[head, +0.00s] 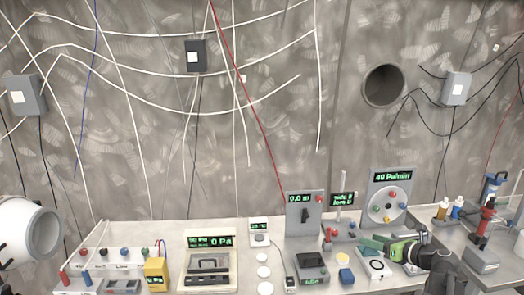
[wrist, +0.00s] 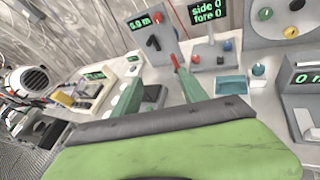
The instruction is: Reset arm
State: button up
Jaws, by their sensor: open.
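My gripper (head: 376,246) is over the right part of the long bench in the head view, with its green body and dark arm link reaching in from the right. In the wrist view my gripper (wrist: 156,68) shows two green fingers spread apart with nothing between them. The fingers point toward the panel reading 0.0 m (wrist: 148,32), which also stands at the back of the bench in the head view (head: 304,212). The green body and a dark edge fill the bottom of the wrist view and hide the bench there.
The bench (head: 215,286) carries several instruments. A dial panel reading 49 Pa/min (head: 390,195) stands behind my gripper. A small blue block (head: 346,276) and a blue tray (wrist: 231,86) are near it. A side bench with bottles (head: 456,210) is at right. Cables hang on the wall.

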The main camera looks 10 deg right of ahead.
jog(key=w+a+r+m+t+h, duration=0.3)
jog(key=w+a+r+m, duration=0.35)
jog(key=a, duration=0.55)
jog(key=w+a+r+m+t+h, duration=0.2)
jog(key=w+a+r+m+t, duration=0.15)
jog(key=w+a+m, duration=0.6)
jog(key=s+a+f+m+g+h, duration=0.1)
jog(key=s+a+f+m+g, duration=0.1)
jog(key=s+f+m+g, duration=0.1)
jog(key=s+a+f+m+g+h, duration=0.1)
jog(key=f+m+g, duration=0.4)
jog(key=f, duration=0.5)
jog(key=s+a+f+m+g+h, duration=0.1)
jog(key=s+a+f+m+g, duration=0.3)
jog(key=s+f+m, duration=0.2)
jog(key=shift+a+f+m, duration=0.1)
jog(key=shift+f+m, duration=0.5)
jog(key=shift+m, duration=0.3)
jog(key=s+a+f+m+g+y, duration=0.1)
jog(key=s+a+f+m+g, duration=0.1)
jog(key=s, duration=0.5)
jog(key=s+a+f+m+g+y, duration=0.1)
jog(key=s+a+f+m+g, duration=0.2)
jog(key=s+g, duration=0.3)
jog(key=shift+s+f+m+y, duration=0.3)
jog(key=shift+s+f+m, duration=0.25)
jog(key=shift+s, duration=0.7)
